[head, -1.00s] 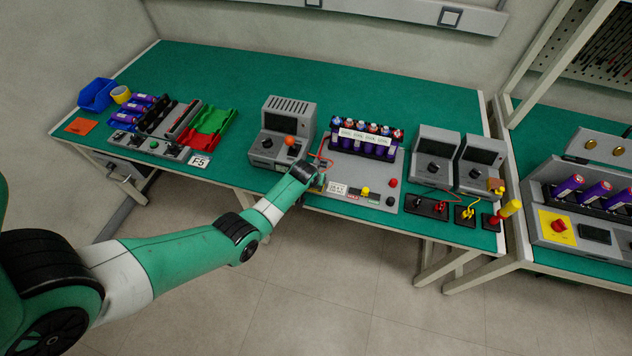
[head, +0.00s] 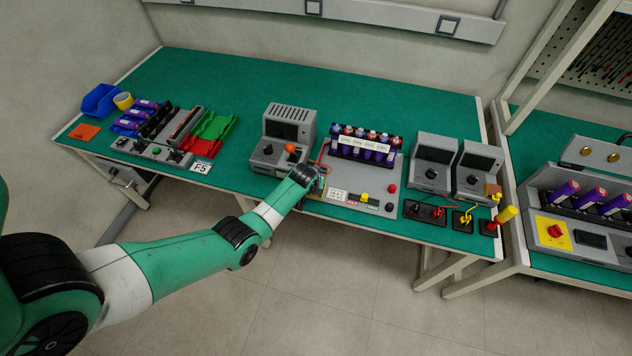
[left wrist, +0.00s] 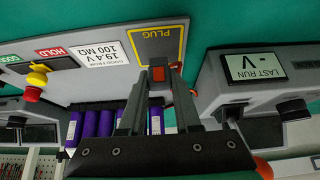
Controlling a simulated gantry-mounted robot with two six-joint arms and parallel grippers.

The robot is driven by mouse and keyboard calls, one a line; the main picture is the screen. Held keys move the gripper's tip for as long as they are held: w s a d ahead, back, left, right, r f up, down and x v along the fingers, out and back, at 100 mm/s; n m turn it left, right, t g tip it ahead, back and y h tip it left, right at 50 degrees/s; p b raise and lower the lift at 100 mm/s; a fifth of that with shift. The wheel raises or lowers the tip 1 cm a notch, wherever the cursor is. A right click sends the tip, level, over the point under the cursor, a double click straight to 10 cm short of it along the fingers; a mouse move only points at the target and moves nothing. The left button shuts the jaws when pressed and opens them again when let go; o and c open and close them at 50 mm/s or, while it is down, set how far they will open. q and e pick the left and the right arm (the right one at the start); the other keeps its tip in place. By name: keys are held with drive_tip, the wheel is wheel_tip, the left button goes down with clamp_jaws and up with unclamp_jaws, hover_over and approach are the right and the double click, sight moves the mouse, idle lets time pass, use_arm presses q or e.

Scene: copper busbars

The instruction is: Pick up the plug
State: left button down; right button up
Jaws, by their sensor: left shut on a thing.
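The plug (left wrist: 158,74) shows in the left wrist view as a small red-orange block with dark sides, between my left fingertips. My left gripper (left wrist: 156,82) is shut on it, over the yellow-framed pad marked PLUG (left wrist: 162,46). I cannot tell whether the plug touches the pad. A thin red lead (left wrist: 187,103) runs beside the fingers. In the head view my left gripper (head: 319,184) is at the left front corner of the grey battery tester (head: 373,200), and the plug is hidden there. My right gripper is not in view.
A grey meter with an orange knob (head: 284,135) stands close left of my gripper. Purple cells in a rack (head: 362,150) stand on the tester behind. Two grey meters (head: 433,160) stand to the right. The green bench (head: 230,80) is clear at the back.

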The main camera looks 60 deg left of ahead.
use_arm(q)
drive_tip(key=s+d+r+p, duration=0.9)
drive_tip(key=d+r+p, duration=0.1)
drive_tip(key=p, duration=0.6)
drive_tip(key=shift+s+d+r, duration=0.15)
drive_tip(key=shift+d+r, duration=0.15)
drive_tip(key=shift+r, duration=0.25)
